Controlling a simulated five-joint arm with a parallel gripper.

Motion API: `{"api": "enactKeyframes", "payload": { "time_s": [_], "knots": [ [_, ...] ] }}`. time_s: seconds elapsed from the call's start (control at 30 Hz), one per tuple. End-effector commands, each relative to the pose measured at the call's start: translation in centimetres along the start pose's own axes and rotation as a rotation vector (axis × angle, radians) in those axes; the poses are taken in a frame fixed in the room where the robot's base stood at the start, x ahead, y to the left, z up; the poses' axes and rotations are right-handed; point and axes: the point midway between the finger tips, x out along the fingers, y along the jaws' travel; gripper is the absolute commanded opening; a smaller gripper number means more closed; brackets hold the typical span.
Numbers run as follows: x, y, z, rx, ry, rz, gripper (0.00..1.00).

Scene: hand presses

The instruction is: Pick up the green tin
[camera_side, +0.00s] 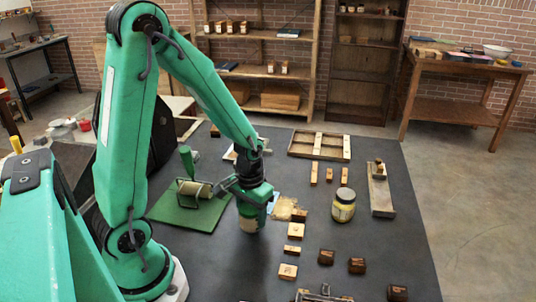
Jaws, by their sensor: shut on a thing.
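My gripper (254,207) is at the middle of the dark table, pointing down. It is shut on the green tin (249,224), which shows as a short cylinder with a pale patch at its lower end. The wrist and jaws cover the upper part of the tin. I cannot tell whether its base touches the table.
Several small wooden blocks lie right and in front. A divided wooden tray (319,145) is at the back.

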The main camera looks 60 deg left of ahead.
Motion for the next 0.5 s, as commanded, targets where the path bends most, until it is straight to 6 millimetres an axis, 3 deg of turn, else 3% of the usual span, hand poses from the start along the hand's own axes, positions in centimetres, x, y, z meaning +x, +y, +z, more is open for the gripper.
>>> {"api": "enactKeyframes", "payload": {
  "time_s": [0.23, 0.5],
  "knots": [
    [-2.7, 0.0, -0.1, 0.000, 0.005, 0.001, 0.25],
    [-4.9, 3.3, 2.5, 0.007, 0.004, 0.001, 0.25]
  ]
}}
